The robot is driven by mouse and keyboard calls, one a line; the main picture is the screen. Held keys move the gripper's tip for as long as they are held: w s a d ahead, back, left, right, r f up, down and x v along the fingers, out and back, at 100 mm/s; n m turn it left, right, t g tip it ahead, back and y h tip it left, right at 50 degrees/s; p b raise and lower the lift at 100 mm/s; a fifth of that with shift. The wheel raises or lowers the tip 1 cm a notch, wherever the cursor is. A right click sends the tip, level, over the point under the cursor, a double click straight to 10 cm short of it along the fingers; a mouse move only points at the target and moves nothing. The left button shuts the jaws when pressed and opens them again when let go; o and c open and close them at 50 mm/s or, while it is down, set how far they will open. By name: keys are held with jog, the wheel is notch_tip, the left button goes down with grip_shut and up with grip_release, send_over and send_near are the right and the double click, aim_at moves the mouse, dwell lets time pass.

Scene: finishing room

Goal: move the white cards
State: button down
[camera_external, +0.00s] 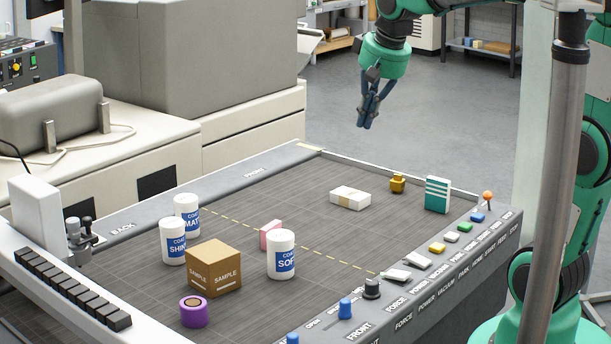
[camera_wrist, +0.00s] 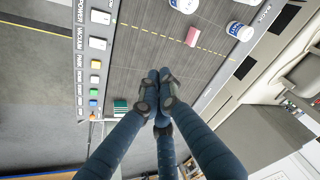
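The white cards (camera_external: 350,198) are a small white stack with a tan band, lying flat on the dark table bed (camera_external: 320,185) right of the dashed yellow line. My gripper (camera_external: 366,124) hangs in the air above and beyond the bed's far edge in the external view, well apart from the cards. Its blue fingers are together with nothing visible between them. In the wrist view the gripper (camera_wrist: 158,73) also shows its fingertips together. I cannot make out the cards in that view; the fingers may cover them.
Near the cards stand a yellow-brown piece (camera_external: 398,183) and a teal striped box (camera_external: 437,194). Left of them are a pink block (camera_external: 270,235), white cans (camera_external: 281,254), a SAMPLE carton (camera_external: 214,267) and a purple roll (camera_external: 194,311). A button panel (camera_external: 440,255) edges the bed.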

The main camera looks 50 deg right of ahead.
jog(key=w+d+f+m+g+p, duration=0.1)
jog(key=w+d+f+m+p, duration=0.2)
jog(key=w+d, duration=0.75)
jog(key=w+d+f+m+g+p, duration=0.1)
jog(key=w+d+f+m+p, duration=0.3)
jog(key=w+d, duration=0.6)
jog(key=w+d+f+m+g+p, duration=0.1)
jog(key=w+d+f+m+p, duration=0.1)
jog(key=d+f, duration=0.7)
jog(key=w+d+f+m+g+p, duration=0.1)
jog(key=w+d+f+m+p, duration=0.2)
jog(key=d+f, duration=0.7)
jog(key=w+d+p, duration=0.2)
jog(key=p, duration=0.1)
jog(key=shift+m+y, duration=0.3)
